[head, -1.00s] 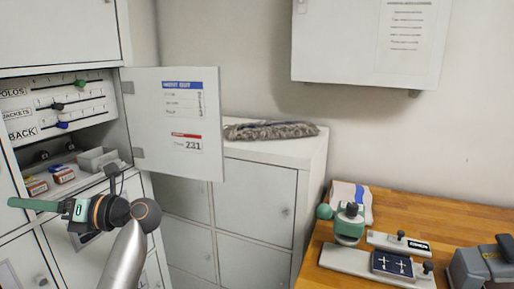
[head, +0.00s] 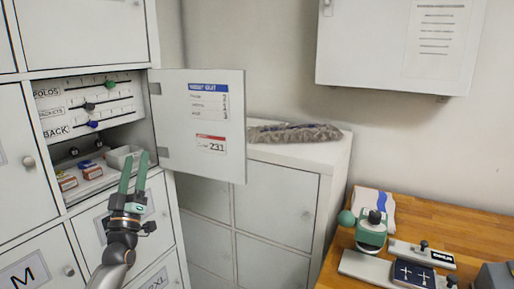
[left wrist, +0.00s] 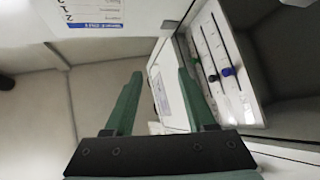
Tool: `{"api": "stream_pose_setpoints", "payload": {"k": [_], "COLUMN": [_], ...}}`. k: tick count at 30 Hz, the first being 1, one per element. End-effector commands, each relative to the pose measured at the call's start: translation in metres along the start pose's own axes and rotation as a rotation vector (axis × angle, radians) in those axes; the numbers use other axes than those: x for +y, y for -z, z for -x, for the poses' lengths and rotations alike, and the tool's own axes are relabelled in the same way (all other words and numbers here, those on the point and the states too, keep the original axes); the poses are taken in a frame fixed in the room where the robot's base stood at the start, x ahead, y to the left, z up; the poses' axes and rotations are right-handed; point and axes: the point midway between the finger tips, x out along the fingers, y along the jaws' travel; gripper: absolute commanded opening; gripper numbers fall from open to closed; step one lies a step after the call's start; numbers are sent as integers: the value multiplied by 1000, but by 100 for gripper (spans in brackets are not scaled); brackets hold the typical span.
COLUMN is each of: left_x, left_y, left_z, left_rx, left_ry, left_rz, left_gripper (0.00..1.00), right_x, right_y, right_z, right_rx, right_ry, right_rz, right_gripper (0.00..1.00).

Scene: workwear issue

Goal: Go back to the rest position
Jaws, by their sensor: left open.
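My left gripper (head: 133,176) is in the head view, in front of the open locker compartment, below and left of the open door (head: 198,115). Its two green fingers point up, and they stand apart with nothing between them. In the left wrist view the fingers (left wrist: 158,95) are also spread and empty, with the slider panel (left wrist: 222,70) to their right. My right gripper is not in view.
The open compartment holds a slider panel (head: 88,105), a grey bin (head: 121,156) and small boxes (head: 66,182). The open door juts out to the right. A wooden bench (head: 425,222) carries a green-topped device (head: 371,232).

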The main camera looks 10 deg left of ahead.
Motion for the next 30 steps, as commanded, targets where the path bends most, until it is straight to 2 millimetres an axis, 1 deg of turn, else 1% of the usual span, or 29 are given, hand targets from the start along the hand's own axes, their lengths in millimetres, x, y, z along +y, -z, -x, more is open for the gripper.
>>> {"api": "stream_pose_setpoints", "payload": {"k": [1, 3, 6, 9, 12, 15, 16, 18, 20, 21, 23, 24, 26, 27, 29, 30], "left_x": [2, 1, -10, -25, -43, -63, -66, -60, -56, -53, -48, -44, -38, -33, -23, -17], "left_y": [-22, -52, -86, -110, -126, -136, -143, -160, -172, -179, -189, -196, -204, -209, -215, -217], "left_z": [1, 6, 18, 33, 48, 63, 75, 108, 134, 152, 182, 203, 238, 264, 304, 332], "left_rx": [-103, -249, -425, -572, -698, -815, -846, -883, -916, -939, -976, -1002, -1045, -1077, -1126, -1160], "left_ry": [-15, -28, -28, -14, 10, 42, 44, 24, 11, 3, -9, -17, -29, -36, -46, -52], "left_rz": [-81, -199, -353, -488, -609, -724, -737, -714, -701, -692, -676, -664, -643, -628, -600, -580], "left_gripper": [56, 56, 56, 56, 56, 56, 56, 56, 56, 56, 56, 56, 56, 56, 56, 56], "right_x": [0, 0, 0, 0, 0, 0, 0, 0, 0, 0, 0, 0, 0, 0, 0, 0], "right_y": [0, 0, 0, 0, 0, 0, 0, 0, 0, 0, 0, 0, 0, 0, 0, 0], "right_z": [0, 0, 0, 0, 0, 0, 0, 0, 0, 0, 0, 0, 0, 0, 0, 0], "right_rx": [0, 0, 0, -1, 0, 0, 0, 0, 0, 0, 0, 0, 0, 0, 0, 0], "right_ry": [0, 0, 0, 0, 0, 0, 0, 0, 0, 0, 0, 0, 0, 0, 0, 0], "right_rz": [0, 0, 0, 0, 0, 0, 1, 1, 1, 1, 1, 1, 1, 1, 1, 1], "right_gripper": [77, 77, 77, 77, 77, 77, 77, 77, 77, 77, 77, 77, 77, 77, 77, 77]}}
